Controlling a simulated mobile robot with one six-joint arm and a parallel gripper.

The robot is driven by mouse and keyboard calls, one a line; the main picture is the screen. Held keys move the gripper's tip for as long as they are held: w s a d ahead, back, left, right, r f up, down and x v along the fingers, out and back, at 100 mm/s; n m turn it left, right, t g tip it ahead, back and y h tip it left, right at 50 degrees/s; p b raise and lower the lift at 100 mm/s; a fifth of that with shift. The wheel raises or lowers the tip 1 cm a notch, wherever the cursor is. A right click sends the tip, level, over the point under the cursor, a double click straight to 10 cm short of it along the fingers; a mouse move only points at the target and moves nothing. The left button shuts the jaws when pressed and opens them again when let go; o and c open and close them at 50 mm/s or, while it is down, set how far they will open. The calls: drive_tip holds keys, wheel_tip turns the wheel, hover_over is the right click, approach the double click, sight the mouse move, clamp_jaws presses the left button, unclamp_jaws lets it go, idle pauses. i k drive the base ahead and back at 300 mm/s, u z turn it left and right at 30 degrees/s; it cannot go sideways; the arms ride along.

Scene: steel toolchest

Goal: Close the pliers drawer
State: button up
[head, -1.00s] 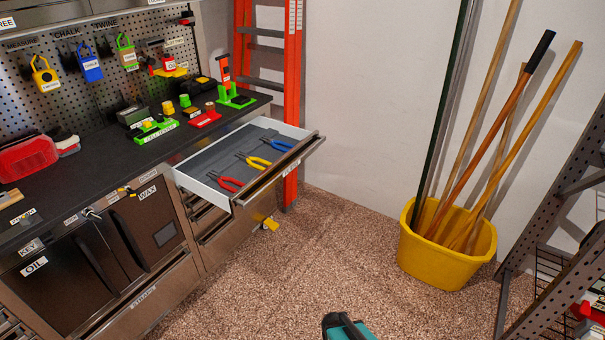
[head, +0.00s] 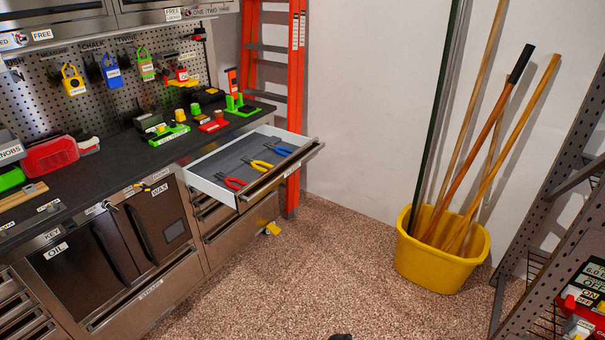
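The pliers drawer (head: 268,184) is pulled open from the steel toolchest below the right end of the black worktop. It has white side walls, a grey floor and a metal front with a small label. Red pliers (head: 235,183), yellow pliers (head: 261,165) and blue pliers (head: 283,150) lie inside it. My gripper cannot be made out; only a small dark tip, perhaps of my arm, shows at the bottom edge of the head view, well apart from the drawer.
The speckled floor (head: 300,270) in front of the drawer is clear. A yellow bucket (head: 435,270) with long poles stands at the right. An orange ladder (head: 296,100) leans behind the drawer. A metal shelf rack (head: 545,210) is at the right edge.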

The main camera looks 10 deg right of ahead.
sight(226, 160)
drive_tip(key=u, duration=0.15)
drive_tip(key=i, duration=0.95)
drive_tip(key=z, duration=0.1)
drive_tip(key=k, duration=1.35)
drive_tip(key=u, duration=0.35)
drive_tip(key=i, duration=1.25)
drive_tip(key=u, duration=0.45)
